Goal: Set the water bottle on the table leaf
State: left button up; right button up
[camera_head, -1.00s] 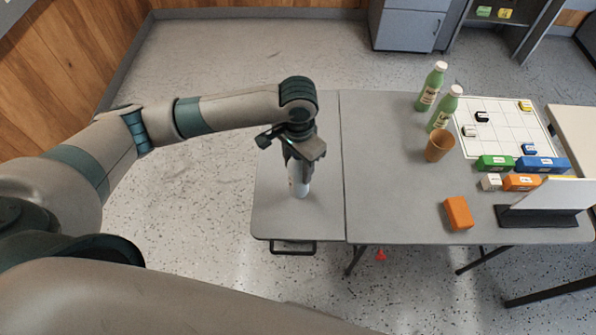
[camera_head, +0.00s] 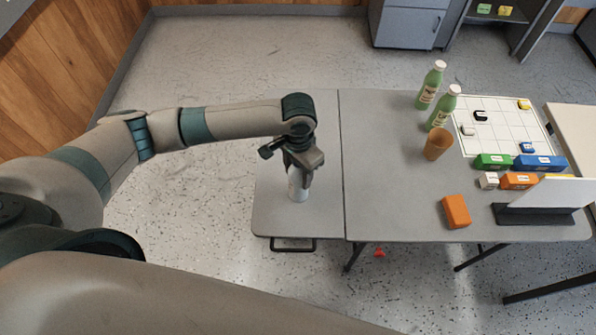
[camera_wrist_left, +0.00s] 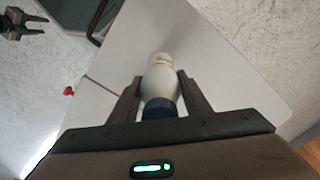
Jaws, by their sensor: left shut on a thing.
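The water bottle (camera_head: 297,186) is white with a dark blue top (camera_wrist_left: 160,107). It stands upright at the table leaf (camera_head: 273,215), the narrow grey section at the left end of the table. My left gripper (camera_head: 300,168) is above the bottle and shut on its upper part. In the left wrist view its two fingers flank the bottle (camera_wrist_left: 160,78). The base appears to be at the leaf's surface, but I cannot tell for sure whether it touches. A dark gripper shape, apparently my right gripper (camera_wrist_left: 22,24), shows small in that view's upper left corner.
The leaf around the bottle is clear. Farther right on the table are two green bottles (camera_head: 431,85) (camera_head: 443,107), an orange-brown cup (camera_head: 438,144), an orange block (camera_head: 456,211), a gridded board (camera_head: 500,128) and several coloured blocks. A red object (camera_head: 379,253) lies on the floor.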

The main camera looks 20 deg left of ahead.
pick_arm(q)
jog(key=o, duration=1.4)
jog(key=shift+f, duration=0.1)
notch_tip(320, 180, up, 11)
jog(key=b, duration=0.3)
jog(key=shift+r, duration=0.65)
